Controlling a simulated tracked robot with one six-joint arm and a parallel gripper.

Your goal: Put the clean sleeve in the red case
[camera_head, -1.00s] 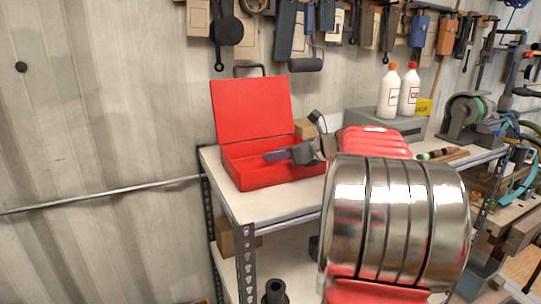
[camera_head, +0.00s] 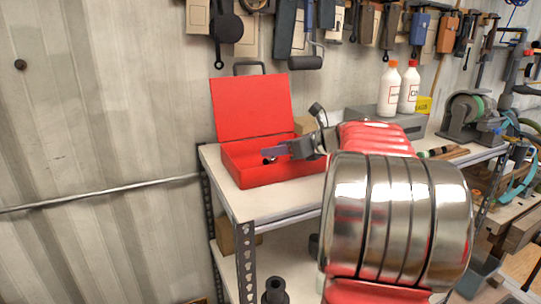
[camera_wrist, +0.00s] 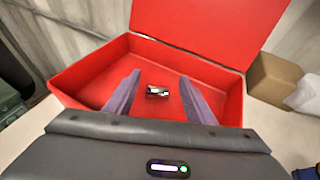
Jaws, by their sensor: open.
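The red case (camera_head: 236,165) stands open on the white bench top, its lid raised at the back. In the wrist view the case (camera_wrist: 95,75) fills the middle. A small shiny metal sleeve (camera_wrist: 157,91) lies on the case floor, apart from the walls; it also shows as a small bright spot in the head view (camera_head: 268,160). My gripper (camera_wrist: 152,97) is open and empty above the case, its two fingers spread on either side of the sleeve as the wrist camera sees it. I cannot tell from here whether the sleeve is clean.
A cardboard box (camera_wrist: 272,80) stands right of the case. Two white bottles (camera_head: 389,90) stand on a grey box (camera_head: 358,118) farther back. A bench grinder (camera_head: 468,118) is at the right. Tools hang on the wall above.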

